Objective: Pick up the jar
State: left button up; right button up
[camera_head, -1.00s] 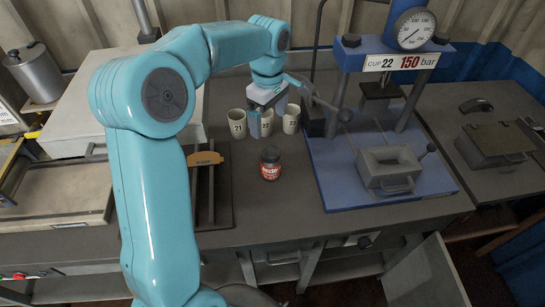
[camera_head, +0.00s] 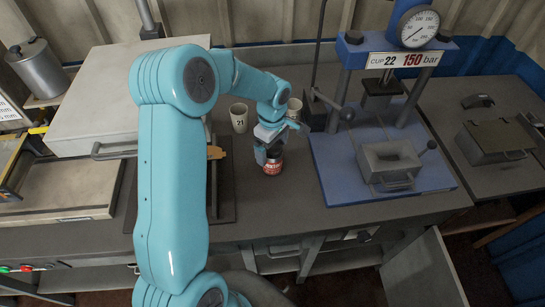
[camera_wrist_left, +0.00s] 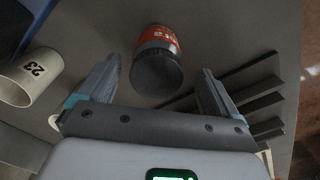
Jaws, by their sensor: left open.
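The jar (camera_head: 272,168) stands upright on the grey bench, with a red label and a dark lid. My left gripper (camera_head: 268,150) is right above it and hides its top in the head view. In the left wrist view the jar (camera_wrist_left: 157,58) lies ahead between the two spread fingers of the left gripper (camera_wrist_left: 158,90), dark lid toward me. The fingers do not appear to touch it. My right gripper is not in view.
White numbered cups (camera_head: 239,118) stand just behind the jar; cup 23 (camera_wrist_left: 30,76) shows at left in the wrist view. A blue press (camera_head: 385,160) stands to the right. A dark rack with bars (camera_head: 222,195) lies to the left. The bench front is clear.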

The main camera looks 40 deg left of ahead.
pick_arm(q)
jog(key=shift+w+a+f, duration=0.1)
jog(key=shift+w+f, duration=0.1)
jog(key=shift+f, duration=1.2)
jog(key=shift+s, duration=0.1)
jog(key=c, duration=1.4)
jog(key=shift+o, duration=0.2)
jog(key=shift+r, duration=0.65)
notch_tip(320, 180, up, 19)
jog(key=b, duration=0.2)
